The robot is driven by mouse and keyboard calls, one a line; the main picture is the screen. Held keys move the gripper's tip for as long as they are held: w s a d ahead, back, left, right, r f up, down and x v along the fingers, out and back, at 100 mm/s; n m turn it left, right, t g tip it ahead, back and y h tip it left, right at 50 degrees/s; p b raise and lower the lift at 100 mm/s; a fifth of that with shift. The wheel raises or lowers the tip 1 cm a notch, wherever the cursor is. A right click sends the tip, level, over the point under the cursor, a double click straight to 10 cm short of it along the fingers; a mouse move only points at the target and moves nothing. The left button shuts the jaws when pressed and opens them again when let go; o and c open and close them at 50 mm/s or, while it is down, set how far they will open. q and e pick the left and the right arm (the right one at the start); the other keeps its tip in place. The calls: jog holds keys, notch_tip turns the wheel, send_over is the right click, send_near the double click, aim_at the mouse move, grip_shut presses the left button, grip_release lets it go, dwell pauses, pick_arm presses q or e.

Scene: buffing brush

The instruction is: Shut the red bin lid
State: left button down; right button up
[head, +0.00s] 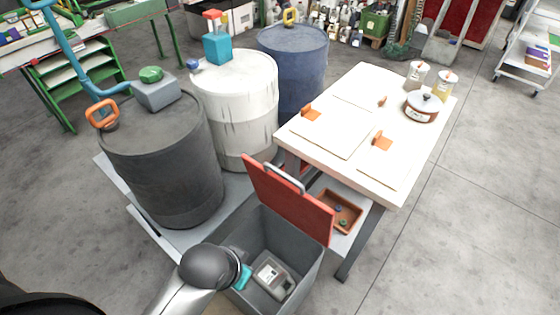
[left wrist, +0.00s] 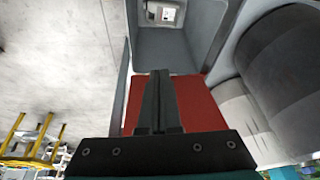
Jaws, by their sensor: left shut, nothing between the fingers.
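The red bin lid (head: 290,200) stands open, tilted up at the back edge of the grey bin (head: 312,262), with a grey handle (head: 285,178) on its upper edge. The lid also shows in the left wrist view (left wrist: 195,105), behind my fingers, with the grey bin interior (left wrist: 158,48) above it. My left gripper (left wrist: 160,75) is shut and empty. In the head view its teal part (head: 243,277) is over the left part of the bin opening, below the lid; its fingertips are hidden there. I cannot tell whether it touches the bin. My right gripper is in neither view.
A pale grey device (head: 272,276) lies inside the bin. A black drum (head: 160,165) and a white drum (head: 240,110) stand behind it on a grey platform. A white-topped table (head: 350,85) with a brown tray (head: 340,211) beneath stands close to the lid's right.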

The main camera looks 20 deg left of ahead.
pick_arm(q)
jog(key=w+r+t+p, duration=0.1)
jog(key=w+r+t, duration=0.1)
jog(key=w+r, duration=0.4)
jog(key=m+t+h, duration=0.2)
jog(key=t+h, duration=0.2)
jog(key=t, duration=0.1)
send_near(282, 174)
jog(key=w+d+r, duration=0.1)
jog(key=w+r, duration=0.2)
jog(key=w, duration=0.1)
jog(key=w+f, duration=0.1)
jog(key=f, duration=0.1)
jog(key=w+d+f+b, duration=0.1)
jog(key=w+f, duration=0.1)
jog(key=w+d+f, duration=0.1)
jog(key=f, duration=0.1)
jog(key=shift+w+d+f+b, duration=0.1)
jog(key=shift+w+d+b, duration=0.05)
jog(key=shift+w+b, duration=0.2)
jog(key=shift+s+f, duration=0.15)
jog(key=shift+s, duration=0.15)
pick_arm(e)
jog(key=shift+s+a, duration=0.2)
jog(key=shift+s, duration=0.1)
pick_arm(q)
jog(key=shift+f, duration=0.1)
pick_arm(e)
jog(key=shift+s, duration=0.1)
